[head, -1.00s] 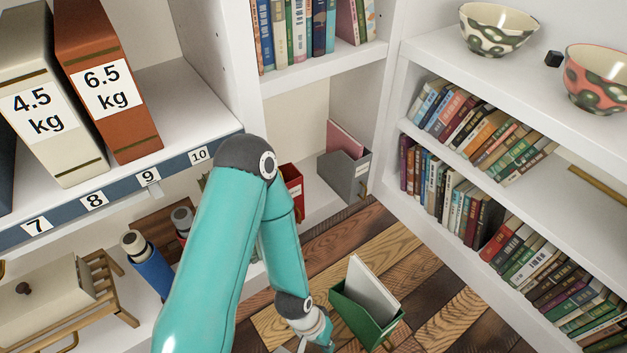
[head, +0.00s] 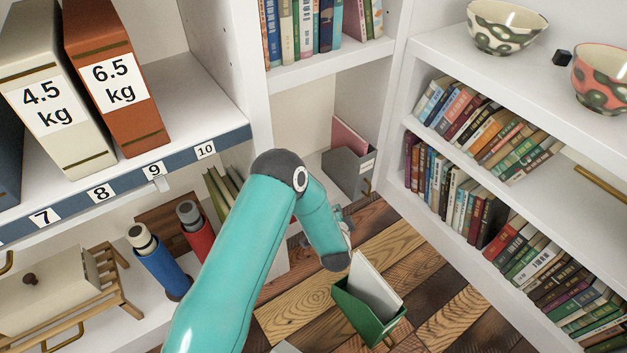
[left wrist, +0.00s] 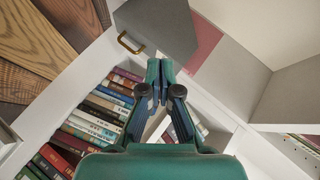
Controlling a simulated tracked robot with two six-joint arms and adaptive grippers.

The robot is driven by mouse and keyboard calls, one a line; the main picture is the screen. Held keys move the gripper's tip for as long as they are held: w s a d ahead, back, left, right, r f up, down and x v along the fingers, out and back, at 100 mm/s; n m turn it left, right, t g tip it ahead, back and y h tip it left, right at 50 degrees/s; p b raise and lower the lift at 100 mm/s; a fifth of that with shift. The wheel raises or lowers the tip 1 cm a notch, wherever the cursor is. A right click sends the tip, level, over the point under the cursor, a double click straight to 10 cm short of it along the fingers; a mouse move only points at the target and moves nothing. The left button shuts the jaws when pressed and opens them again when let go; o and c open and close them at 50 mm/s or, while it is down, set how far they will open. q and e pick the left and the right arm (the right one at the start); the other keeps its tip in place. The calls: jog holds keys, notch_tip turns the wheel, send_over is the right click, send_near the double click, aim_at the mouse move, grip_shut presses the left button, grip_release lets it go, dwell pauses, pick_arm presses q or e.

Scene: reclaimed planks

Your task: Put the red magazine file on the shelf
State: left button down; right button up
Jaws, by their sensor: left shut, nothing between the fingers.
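My left gripper (head: 344,218) is shut and empty, low in front of the cubby with the grey magazine file (head: 345,178). In the left wrist view the shut fingertips (left wrist: 158,72) point toward the grey file (left wrist: 158,24), which has a brass handle and a pink folder (left wrist: 205,42) in it. I cannot tell whether they touch. The low shelf (head: 313,178) is partly covered by my arm. My right gripper is not in view.
A green magazine file (head: 368,318) with white contents stands on the plank floor, close by my left wrist. A bookcase (head: 408,195) bounds the right side. Blue (head: 160,268) and red (head: 197,240) flasks stand at the left. Bare planks (head: 440,275) lie to the right.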

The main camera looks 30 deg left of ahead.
pick_arm(q)
jog(key=w+a+y+b, duration=0.1)
jog(key=w+a+y, duration=0.2)
jog(key=a, duration=0.3)
jog(key=w+a+g+y+b, duration=0.1)
jog(key=w+a+y+b, duration=0.1)
jog(key=w+a+y, duration=0.2)
jog(key=shift+a+f+y, duration=0.45)
jog(key=shift+a+y, duration=0.45)
jog(key=shift+a, duration=0.55)
